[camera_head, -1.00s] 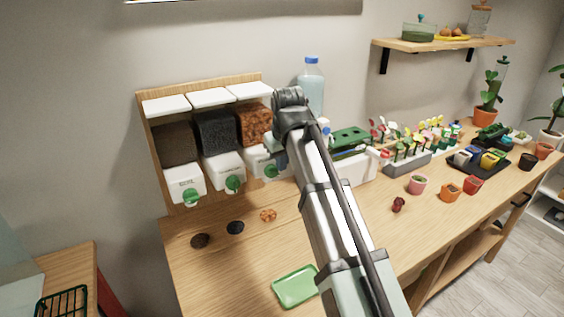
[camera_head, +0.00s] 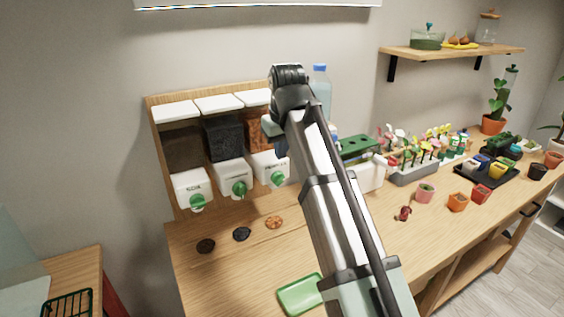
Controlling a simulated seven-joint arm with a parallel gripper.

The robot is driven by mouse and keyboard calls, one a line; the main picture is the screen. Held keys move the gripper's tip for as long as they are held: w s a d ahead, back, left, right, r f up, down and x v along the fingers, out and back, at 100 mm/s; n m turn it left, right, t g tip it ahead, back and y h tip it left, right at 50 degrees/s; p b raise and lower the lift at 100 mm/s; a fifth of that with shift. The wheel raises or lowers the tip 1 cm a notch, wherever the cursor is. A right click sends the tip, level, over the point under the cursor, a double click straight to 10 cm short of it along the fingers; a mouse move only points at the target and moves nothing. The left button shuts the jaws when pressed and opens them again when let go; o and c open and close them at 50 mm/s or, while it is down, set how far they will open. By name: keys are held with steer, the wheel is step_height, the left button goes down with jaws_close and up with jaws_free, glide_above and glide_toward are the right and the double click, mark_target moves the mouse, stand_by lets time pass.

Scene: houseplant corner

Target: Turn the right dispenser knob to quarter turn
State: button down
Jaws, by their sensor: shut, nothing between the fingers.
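Three dispensers with clear bins, white lids and white fronts hang on a wooden board at the left. The right dispenser (camera_head: 262,166) holds orange-brown chunks, and my arm covers part of it. Its green knob (camera_head: 278,180) shows below my gripper; its exact angle is hard to tell. The middle green knob (camera_head: 239,188) and left green knob (camera_head: 197,202) are in plain view. My gripper (camera_head: 281,149) is shut and empty, just above the right knob and seemingly apart from it. My arm hides most of the fingers.
Small piles of dark brown, black and orange material (camera_head: 274,222) lie on the bench below the dispensers. A green tray (camera_head: 300,295) lies in front. A blue-capped bottle (camera_head: 320,90) and a white planter box (camera_head: 368,178) stand right of my arm.

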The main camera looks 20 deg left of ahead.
steer(key=a+v, duration=0.1)
steer(key=v, duration=0.6)
steer(key=t+h, duration=0.1)
glide_toward(283, 175)
step_height(283, 175, down, 3)
steer(key=a, duration=0.3)
steer(key=shift+w+d+f, duration=0.55)
steer(key=shift+d+f, duration=0.15)
steer(key=shift+f, duration=0.15)
steer(key=shift+w+d+f, duration=0.35)
steer(key=shift+w+f, duration=0.05)
steer(key=shift+f, duration=0.2)
steer(key=shift+w+d+f, duration=0.15)
steer(key=shift+w+d, duration=0.05)
